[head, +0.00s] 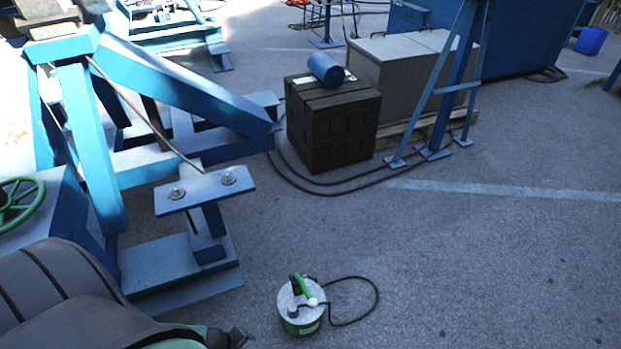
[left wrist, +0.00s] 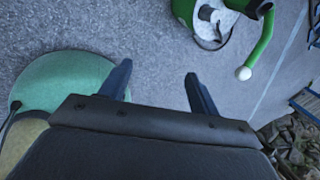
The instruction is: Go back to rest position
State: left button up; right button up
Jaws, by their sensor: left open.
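My left arm comes in at the lower left of the head view, and its gripper (head: 238,339) is small and dark near the bottom edge. In the left wrist view the gripper (left wrist: 157,75) has two dark fingers spread apart with only grey ground seen between them. It is open and empty. A round green and silver device (head: 302,308) with a green handle and a black cable loop stands on the ground, right of the gripper and apart from it. It also shows at the top of the left wrist view (left wrist: 185,10), beyond the fingers. My right gripper is not in view.
A blue steel stand (head: 180,280) with a bolted plate is close beyond my left arm. A green handwheel (head: 18,203) is at the left edge. A dark crate (head: 330,125) bears a blue cylinder (head: 326,69). The asphalt at the right is clear.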

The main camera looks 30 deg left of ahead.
pick_arm(q)
jog(key=w+d+f+n+y+b, duration=0.1)
jog(key=w+d+f+n+b, duration=0.15)
jog(key=d+f+n, duration=0.8)
jog(key=s+d+f+n+g, duration=0.1)
jog(key=s+d+f+n, duration=0.1)
jog(key=d+f+n, duration=0.2)
jog(key=s+d+f+n+g+b, duration=0.1)
jog(key=s+d+f+n, duration=0.1)
jog(key=d+f+n, duration=0.2)
jog(key=shift+s+d+f, duration=0.15)
jog(key=shift+s+d, duration=0.1)
jog(key=shift+d, duration=0.65)
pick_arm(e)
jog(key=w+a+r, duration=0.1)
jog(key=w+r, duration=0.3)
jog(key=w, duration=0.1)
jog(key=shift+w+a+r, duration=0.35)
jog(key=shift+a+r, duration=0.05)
